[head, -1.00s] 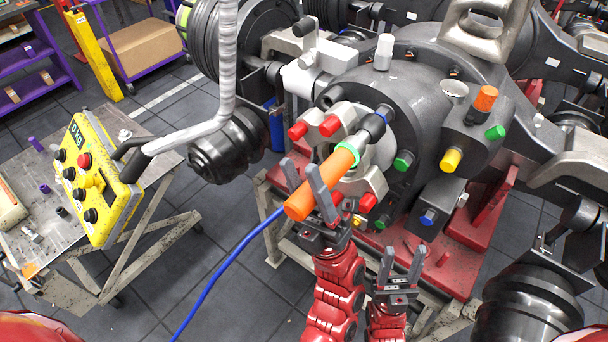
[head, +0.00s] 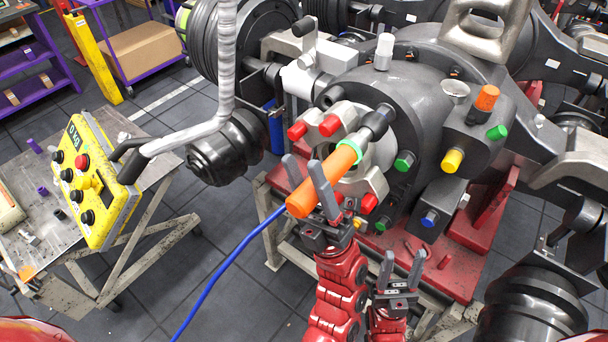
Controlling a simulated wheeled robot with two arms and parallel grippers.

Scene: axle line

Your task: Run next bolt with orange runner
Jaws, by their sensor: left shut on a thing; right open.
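The orange runner (head: 322,182) has a green ring near its front and a dark socket head (head: 376,122) pointing up and right at the axle hub's flange (head: 352,116). I cannot tell whether the socket sits on a bolt. My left gripper (head: 308,182) is shut on the runner's orange body. A blue hose (head: 228,262) trails from the runner's rear down to the floor. My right gripper (head: 402,268) is open and empty, below and right of the runner. Red-capped bolts (head: 330,125) show on the flange, with another red one (head: 369,203) lower down.
The grey axle housing (head: 425,110) carries green, yellow, orange and blue caps and rests on a red stand (head: 440,262).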

